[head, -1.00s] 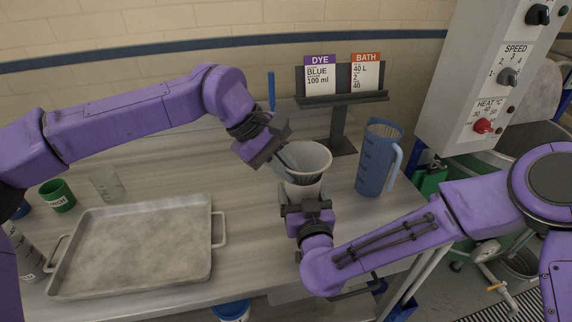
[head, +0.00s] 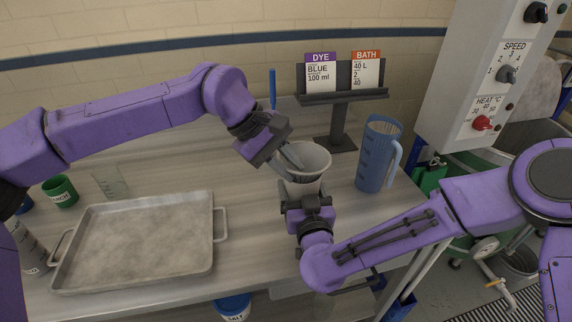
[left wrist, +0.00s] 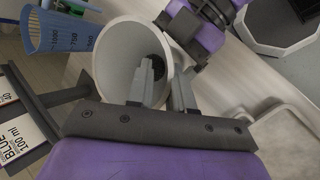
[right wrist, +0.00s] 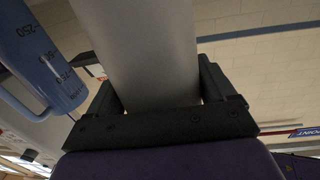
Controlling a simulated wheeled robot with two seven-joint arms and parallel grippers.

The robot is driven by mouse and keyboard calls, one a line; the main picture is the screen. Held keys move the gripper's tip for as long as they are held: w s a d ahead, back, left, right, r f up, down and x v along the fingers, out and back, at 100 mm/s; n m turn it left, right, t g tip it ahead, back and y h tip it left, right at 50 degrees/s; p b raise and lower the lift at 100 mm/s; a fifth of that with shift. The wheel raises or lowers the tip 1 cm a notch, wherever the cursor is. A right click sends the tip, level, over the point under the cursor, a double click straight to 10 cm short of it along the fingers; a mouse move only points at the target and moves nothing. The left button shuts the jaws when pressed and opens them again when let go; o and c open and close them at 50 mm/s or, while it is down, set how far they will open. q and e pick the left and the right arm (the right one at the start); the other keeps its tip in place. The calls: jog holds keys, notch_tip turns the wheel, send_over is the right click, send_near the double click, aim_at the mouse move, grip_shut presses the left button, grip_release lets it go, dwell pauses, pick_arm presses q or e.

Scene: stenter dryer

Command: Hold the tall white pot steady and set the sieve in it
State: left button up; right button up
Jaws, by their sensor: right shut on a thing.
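The tall white pot (head: 306,188) stands upright near the middle of the bench. My right gripper (head: 308,200) is shut around its near side; the pot's wall (right wrist: 150,50) fills the space between the fingers in the right wrist view. My left gripper (head: 287,160) is tilted at the pot's mouth. In the left wrist view its fingers (left wrist: 165,92) are apart with nothing seen between them, one across the mouth and one by the rim. A dark round patch (left wrist: 158,68) inside the pot (left wrist: 112,65) may be the sieve; its shape is mostly hidden.
A blue measuring jug (head: 377,155) stands right of the pot. A card stand (head: 342,98) is behind it. A large metal tray (head: 140,245) lies at the left, with a green cup (head: 60,192) and a clear beaker (head: 110,183) beyond. Bench between tray and pot is clear.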

pick_arm(q)
jog(key=shift+s+a+f, duration=0.1)
jog(key=shift+s+f, duration=0.15)
jog(key=shift+f, duration=0.65)
pick_arm(e)
jog(key=shift+a+r, duration=0.1)
pick_arm(q)
jog(key=v, duration=0.3)
jog(key=w+v, duration=0.1)
jog(key=shift+r, duration=0.5)
pick_arm(e)
jog(key=shift+w+d+f, duration=0.2)
jog(key=shift+w+f, duration=0.05)
jog(key=shift+w, duration=0.15)
pick_arm(q)
jog(key=v, duration=0.8)
jog(key=shift+s+r, duration=0.3)
jog(key=shift+r, duration=0.1)
pick_arm(e)
jog(key=shift+s, duration=0.15)
jog(key=o, duration=0.9)
pick_arm(q)
jog(key=shift+w, duration=0.15)
